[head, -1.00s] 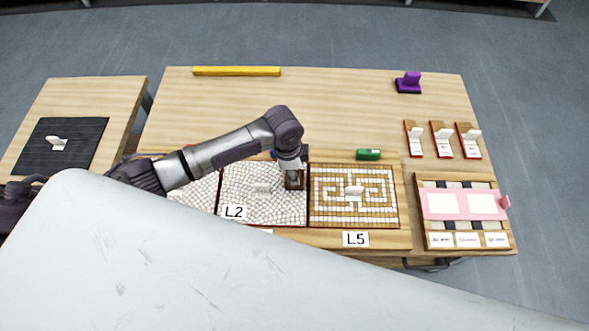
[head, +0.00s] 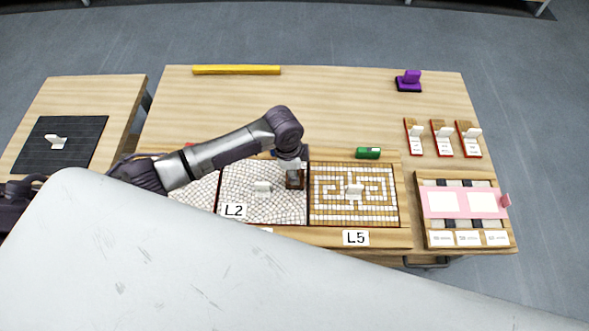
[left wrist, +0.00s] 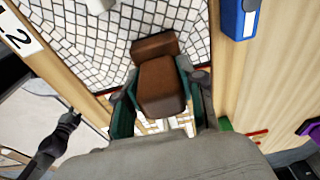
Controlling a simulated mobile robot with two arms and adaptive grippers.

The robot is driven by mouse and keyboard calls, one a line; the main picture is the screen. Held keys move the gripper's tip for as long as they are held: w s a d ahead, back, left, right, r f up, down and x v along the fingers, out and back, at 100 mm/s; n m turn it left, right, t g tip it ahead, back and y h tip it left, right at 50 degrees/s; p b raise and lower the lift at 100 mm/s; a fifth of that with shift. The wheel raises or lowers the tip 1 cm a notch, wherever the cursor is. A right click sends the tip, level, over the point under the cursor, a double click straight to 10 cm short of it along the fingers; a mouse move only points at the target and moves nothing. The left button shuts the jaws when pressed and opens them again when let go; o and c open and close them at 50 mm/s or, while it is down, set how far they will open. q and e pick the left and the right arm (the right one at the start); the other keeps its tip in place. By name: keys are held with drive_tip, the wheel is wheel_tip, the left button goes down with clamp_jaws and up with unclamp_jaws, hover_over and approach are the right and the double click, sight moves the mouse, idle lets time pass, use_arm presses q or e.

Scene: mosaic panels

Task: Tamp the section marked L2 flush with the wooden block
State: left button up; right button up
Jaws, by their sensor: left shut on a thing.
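The section marked L2 (head: 240,180) is a panel of white irregular tiles with a white piece (head: 262,187) standing on it. Its L2 label (head: 234,210) is at the front edge. My left gripper (head: 294,172) is over the right edge of this panel, shut on the brown wooden block (left wrist: 162,88). In the left wrist view the block sits between the green finger pads, with the white tiles (left wrist: 85,45) beside and beyond it. The block is low over the tiles; I cannot tell if it touches them.
The L5 panel (head: 325,205) with a brown and white maze pattern lies directly right. A green block (head: 368,153), a yellow bar (head: 236,70) and a purple piece (head: 408,82) are on the table.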

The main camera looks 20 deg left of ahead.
use_arm(q)
drive_tip(key=shift+s+f, duration=0.1)
drive_tip(key=shift+f, duration=0.05)
idle(0.3)
drive_tip(key=shift+s+f+p, duration=0.1)
drive_tip(key=shift+p, duration=0.25)
idle(0.8)
drive_tip(key=r+p, duration=0.7)
drive_tip(key=p, duration=0.1)
drive_tip(key=shift+w+r, duration=0.2)
idle(0.6)
